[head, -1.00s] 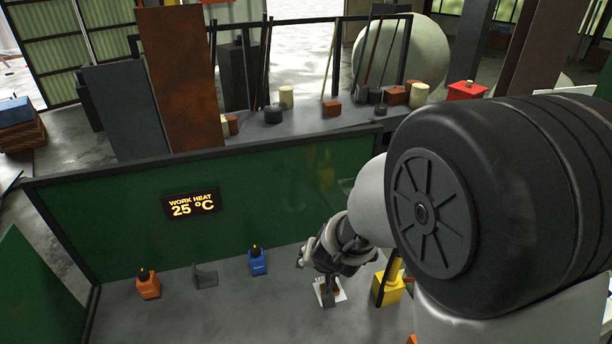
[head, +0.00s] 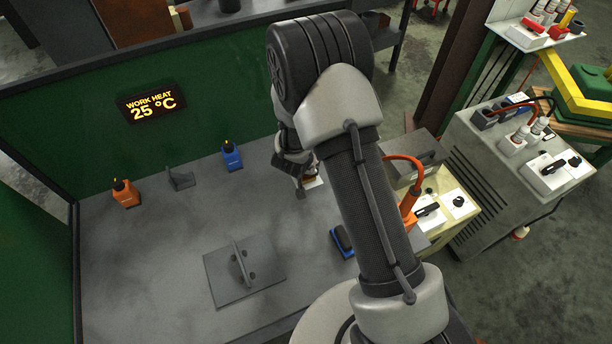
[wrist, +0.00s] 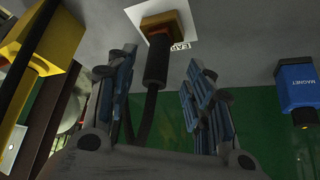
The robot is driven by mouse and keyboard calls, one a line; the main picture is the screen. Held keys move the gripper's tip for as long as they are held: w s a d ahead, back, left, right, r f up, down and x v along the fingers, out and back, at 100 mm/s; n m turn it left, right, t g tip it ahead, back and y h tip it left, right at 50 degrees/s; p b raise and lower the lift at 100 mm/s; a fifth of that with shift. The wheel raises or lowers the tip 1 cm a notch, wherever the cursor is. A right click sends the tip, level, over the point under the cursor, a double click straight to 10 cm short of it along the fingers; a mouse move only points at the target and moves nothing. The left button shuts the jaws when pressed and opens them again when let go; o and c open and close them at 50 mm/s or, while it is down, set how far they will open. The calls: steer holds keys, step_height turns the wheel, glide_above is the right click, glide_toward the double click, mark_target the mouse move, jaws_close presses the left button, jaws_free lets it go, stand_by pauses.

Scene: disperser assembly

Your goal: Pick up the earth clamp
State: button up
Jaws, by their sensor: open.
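The earth clamp (wrist: 157,60) shows in the wrist view with a black handle, a brown-orange end and a dark cable. It is at a white label (wrist: 185,28) whose visible letters begin "EA". My gripper (wrist: 157,82) is open, its blue-padded fingers apart on either side of the handle and cable, with no grip on them visible. In the head view my gripper (head: 297,180) is low over the bench by the white label (head: 315,183), and hides most of the clamp.
A blue magnet block (wrist: 298,84) stands to the right in the wrist view, a yellow block (wrist: 45,45) to the left. In the head view an orange block (head: 125,194), a grey bracket (head: 180,178) and a plate with an upright piece (head: 243,272) are on the bench (head: 140,255).

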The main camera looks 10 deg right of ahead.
steer(key=b+x, duration=0.2)
steer(key=x, duration=0.4)
steer(key=shift+w+d+f, duration=0.1)
steer(key=shift+d+f, duration=0.05)
steer(key=shift+f, duration=0.25)
steer(key=shift+c, duration=0.5)
jaws_close()
steer(key=shift+r, duration=0.1)
